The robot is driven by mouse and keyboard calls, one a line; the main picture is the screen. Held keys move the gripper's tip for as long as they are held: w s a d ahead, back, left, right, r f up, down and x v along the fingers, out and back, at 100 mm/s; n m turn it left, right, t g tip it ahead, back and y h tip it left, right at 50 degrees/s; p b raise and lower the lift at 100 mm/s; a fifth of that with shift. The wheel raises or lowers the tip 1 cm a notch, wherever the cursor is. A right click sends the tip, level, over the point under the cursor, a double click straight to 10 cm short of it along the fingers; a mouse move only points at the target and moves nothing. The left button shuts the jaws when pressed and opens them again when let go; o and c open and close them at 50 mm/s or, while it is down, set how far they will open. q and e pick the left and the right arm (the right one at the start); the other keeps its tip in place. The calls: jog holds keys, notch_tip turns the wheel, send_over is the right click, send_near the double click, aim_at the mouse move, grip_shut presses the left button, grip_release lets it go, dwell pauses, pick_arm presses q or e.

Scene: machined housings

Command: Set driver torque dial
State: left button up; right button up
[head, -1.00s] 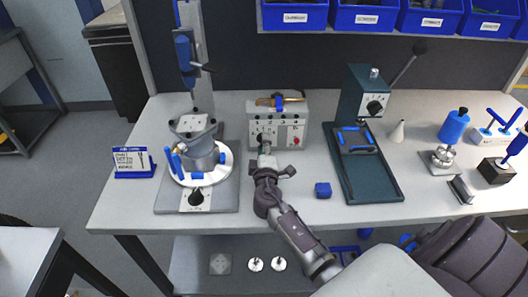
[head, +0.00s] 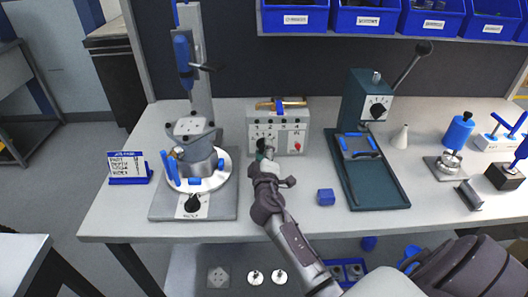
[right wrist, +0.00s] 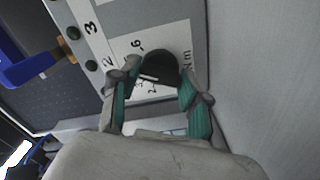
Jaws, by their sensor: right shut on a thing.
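The grey controller box (head: 303,132) stands at the back middle of the bench, with a white front panel of marks and a red button. In the right wrist view its panel (right wrist: 98,42) shows printed numbers, and a black round dial (right wrist: 158,66) sits beside a scale with unit lettering. My right gripper (right wrist: 156,88) has its two teal-padded fingers closed on either side of the dial. In the head view the right gripper (head: 264,152) is at the box's lower left front and covers the dial. My left gripper is not in view.
A housing on a white turntable (head: 224,165) stands left, a green press (head: 368,100) right. The bench front is mostly clear.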

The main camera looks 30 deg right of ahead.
jog(key=o, duration=1.1)
jog(key=shift+o, duration=0.2)
jog(key=v, duration=1.2)
jog(key=shift+a, duration=0.1)
jog(key=shift+f, duration=0.15)
